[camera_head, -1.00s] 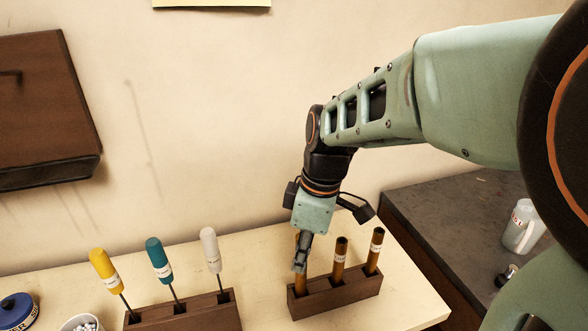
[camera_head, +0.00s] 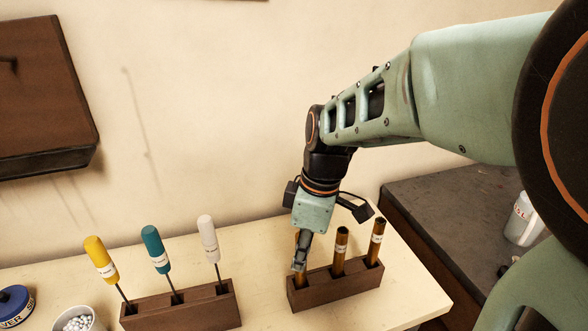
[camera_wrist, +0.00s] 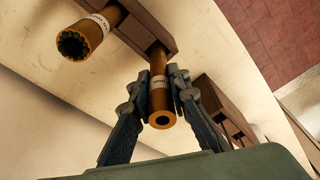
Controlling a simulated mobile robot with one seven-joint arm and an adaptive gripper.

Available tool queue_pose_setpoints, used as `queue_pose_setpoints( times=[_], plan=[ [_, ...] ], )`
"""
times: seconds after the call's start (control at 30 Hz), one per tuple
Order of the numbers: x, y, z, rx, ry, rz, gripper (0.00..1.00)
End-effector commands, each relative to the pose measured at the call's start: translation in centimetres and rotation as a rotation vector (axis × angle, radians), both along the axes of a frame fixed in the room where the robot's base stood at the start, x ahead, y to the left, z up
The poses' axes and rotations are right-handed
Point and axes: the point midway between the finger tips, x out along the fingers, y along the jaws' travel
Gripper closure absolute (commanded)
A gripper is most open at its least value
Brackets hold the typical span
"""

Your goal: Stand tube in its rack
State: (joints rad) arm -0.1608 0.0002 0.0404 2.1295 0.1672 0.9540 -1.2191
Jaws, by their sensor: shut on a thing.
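The wooden tube rack (camera_head: 338,291) stands on the pale table; it also shows in the wrist view (camera_wrist: 146,22). Two brass tubes, a middle one (camera_head: 340,252) and a right one (camera_head: 375,243), stand in it. My gripper (camera_head: 301,262) points down over the rack's left slot. It is shut on a third brass tube with a white label; that tube (camera_wrist: 159,92) lies between both fingers in the wrist view. Its far end meets the rack at a slot, and it looks in line with that slot. How deep it sits is hidden.
A second wooden rack (camera_head: 185,310) to the left holds screwdrivers with yellow (camera_head: 101,259), teal (camera_head: 155,249) and white (camera_head: 208,238) handles. A blue-lidded tin (camera_head: 14,305) and a cup of white pellets (camera_head: 74,322) are at far left. A white bottle (camera_head: 522,222) stands right.

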Motion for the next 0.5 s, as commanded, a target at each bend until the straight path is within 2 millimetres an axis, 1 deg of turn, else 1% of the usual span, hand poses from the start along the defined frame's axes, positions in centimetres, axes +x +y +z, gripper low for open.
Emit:
queue_pose_setpoints(
  times=[0.47,0.5],
  plan=[
    [0.0,0.0,-1.3,0.000,-0.001,0.000,1.00],
    [0.0,0.0,-1.2,0.001,-0.001,0.000,0.81]
  ],
)
